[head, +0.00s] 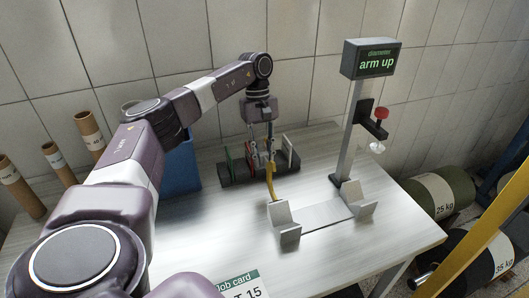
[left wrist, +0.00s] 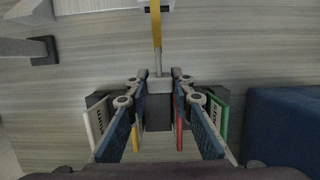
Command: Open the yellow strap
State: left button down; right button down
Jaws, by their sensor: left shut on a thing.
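A yellow strap (head: 271,183) shows in the head view as a narrow, slightly bent strip. It extends from below my left gripper (head: 262,147) toward the front of the table. In the left wrist view the yellow strap (left wrist: 156,28) runs up from a grey stem, which meets a grey crosspiece between the fingertips of my left gripper (left wrist: 154,84). That gripper is shut on this grey end of the strap, pointing down over a dark rack (head: 232,178). The exact contact is partly hidden by the fingers. My right gripper is not in view.
The rack holds upright green, red and white pieces. A blue bin (head: 181,172) stands to its left. A grey cradle (head: 322,217) and a post with a display (head: 370,60) reading "arm up" stand to the right. A job card (head: 243,285) lies at the front.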

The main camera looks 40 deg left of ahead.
pick_arm(q)
jog(key=shift+w+a+f+h, duration=0.15)
jog(key=shift+a+f+h, duration=0.1)
jog(key=shift+h, duration=0.15)
jog(key=c, duration=1.7)
grip_release()
jog(key=shift+f, duration=0.1)
jog(key=shift+v, duration=6)
jog(key=shift+w, duration=0.15)
